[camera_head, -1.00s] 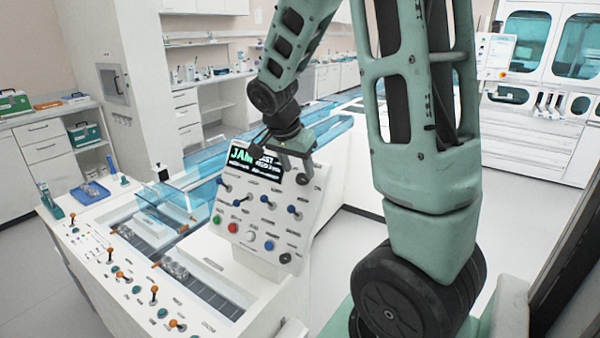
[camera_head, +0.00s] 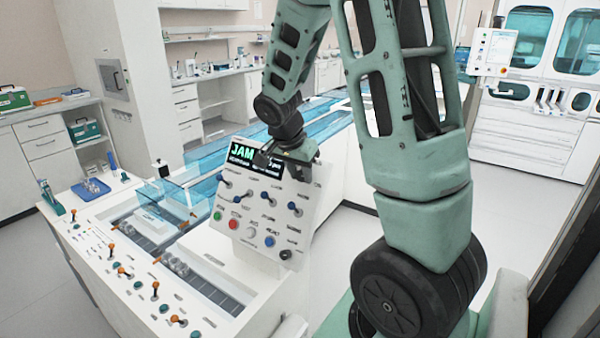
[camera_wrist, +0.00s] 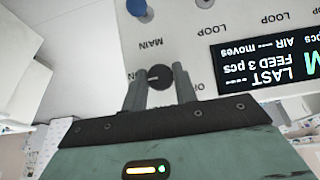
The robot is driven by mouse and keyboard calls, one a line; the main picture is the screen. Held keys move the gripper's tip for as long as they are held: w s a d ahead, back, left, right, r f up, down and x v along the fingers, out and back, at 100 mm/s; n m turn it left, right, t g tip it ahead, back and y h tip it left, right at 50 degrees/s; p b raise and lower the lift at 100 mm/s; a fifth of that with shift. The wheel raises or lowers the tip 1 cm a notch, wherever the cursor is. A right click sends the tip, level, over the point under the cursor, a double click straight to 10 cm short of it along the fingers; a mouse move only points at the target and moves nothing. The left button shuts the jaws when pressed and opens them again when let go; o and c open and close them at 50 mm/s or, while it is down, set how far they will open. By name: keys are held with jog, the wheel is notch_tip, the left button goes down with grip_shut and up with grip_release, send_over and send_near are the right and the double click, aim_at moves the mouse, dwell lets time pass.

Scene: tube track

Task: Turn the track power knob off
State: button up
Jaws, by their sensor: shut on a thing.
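The track power knob (camera_wrist: 160,75) is a small dark round knob by the MAIN label on the white control panel (camera_head: 226,206). In the wrist view the panel appears upside down, and a short light mark on the knob lies nearly level. My gripper (camera_wrist: 158,72) has one finger on each side of the knob and is shut on it. In the head view my gripper (camera_head: 300,172) is at the panel's upper right corner and hides the knob.
The panel's screen (camera_head: 256,159) reads JAM. Blue-capped toggles (camera_head: 292,206) and coloured buttons (camera_head: 233,224) sit below it. The track bench (camera_head: 110,285) with several orange levers is at left. Open floor (camera_head: 500,200) lies at right.

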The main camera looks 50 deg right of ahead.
jog(key=n+g, duration=0.1)
jog(key=n+g+p, duration=0.1)
jog(key=shift+w+n+g+h, duration=0.2)
jog(key=shift+n+g+h, duration=0.1)
jog(key=n+g, duration=0.1)
jog(key=n, duration=0.1)
jog(key=n+g+h+p, duration=0.1)
jog(key=shift+w+a+n+g, duration=0.1)
jog(key=shift+w+n+g, duration=0.05)
jog(key=shift+n+g, duration=0.25)
jog(key=n+g+h, duration=0.1)
jog(key=n+g+h+p, duration=0.1)
jog(key=n, duration=0.1)
jog(key=shift+w+a+f+n, duration=0.1)
jog(key=shift+f+n, duration=0.1)
jog(key=shift+n, duration=0.1)
jog(key=shift+f+n+g+h+p, duration=0.1)
jog(key=shift+n+g+h+p, duration=0.4)
jog(key=shift+n+h, duration=1)
jog(key=shift+n, duration=0.3)
jog(key=o, duration=1)
